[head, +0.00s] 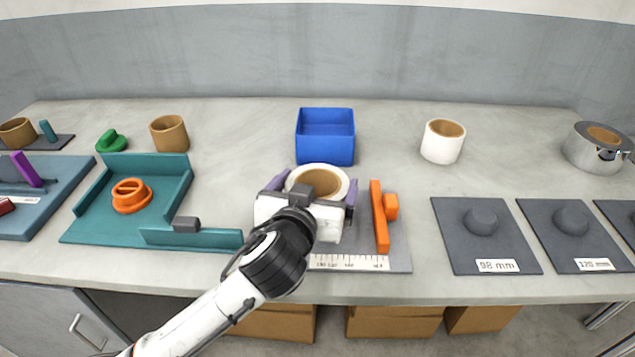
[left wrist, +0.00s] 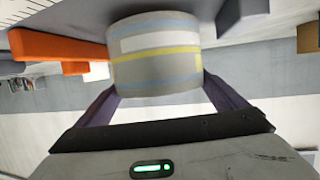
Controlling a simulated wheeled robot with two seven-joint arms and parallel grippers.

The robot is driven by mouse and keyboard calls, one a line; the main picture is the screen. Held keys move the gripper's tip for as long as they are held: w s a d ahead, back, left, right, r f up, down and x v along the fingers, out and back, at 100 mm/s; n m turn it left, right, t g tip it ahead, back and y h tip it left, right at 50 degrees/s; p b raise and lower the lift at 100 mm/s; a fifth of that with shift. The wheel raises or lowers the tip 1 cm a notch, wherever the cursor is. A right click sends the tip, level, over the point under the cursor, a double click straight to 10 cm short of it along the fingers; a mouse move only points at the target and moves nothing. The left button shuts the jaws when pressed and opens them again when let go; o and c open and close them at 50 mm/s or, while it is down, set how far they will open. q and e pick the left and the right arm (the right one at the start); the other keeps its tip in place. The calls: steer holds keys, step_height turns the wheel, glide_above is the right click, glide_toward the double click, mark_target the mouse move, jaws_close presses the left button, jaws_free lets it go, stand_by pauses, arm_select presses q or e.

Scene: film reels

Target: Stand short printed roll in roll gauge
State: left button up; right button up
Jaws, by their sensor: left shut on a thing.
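My left gripper (head: 316,188) is shut on the printed roll, with its purple fingers on either side of it. The roll (head: 319,177) has a pale rim and a tan core that faces up. In the left wrist view the roll (left wrist: 155,52) shows a grey side with a white patch, a yellow stripe and blue lines. It is over the roll gauge (head: 399,252), a grey plate with a printed scale and an orange bar (head: 379,216) to the right of the roll. My gripper hides the roll's lower part, so I cannot tell whether it touches the plate.
A blue box (head: 326,150) stands behind the gauge. A teal tray (head: 95,227) with an orange piece (head: 131,196) is at left. A white roll (head: 442,141) and a brown roll (head: 169,134) stand farther back. Grey plates, one marked 98 mm (head: 483,250), lie at right.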

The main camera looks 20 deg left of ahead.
arm_select(q)
steer(key=shift+f+b, duration=0.35)
steer(key=shift+f, duration=0.1)
stand_by(0.6)
steer(key=o, duration=1.2)
steer(key=shift+f, duration=0.15)
steer(key=shift+p+v, duration=1.05)
steer(key=shift+v, duration=1.7)
steer(key=p+v, duration=0.1)
steer(key=v, duration=0.4)
steer(key=shift+s+d, duration=0.1)
steer(key=shift+s, duration=0.2)
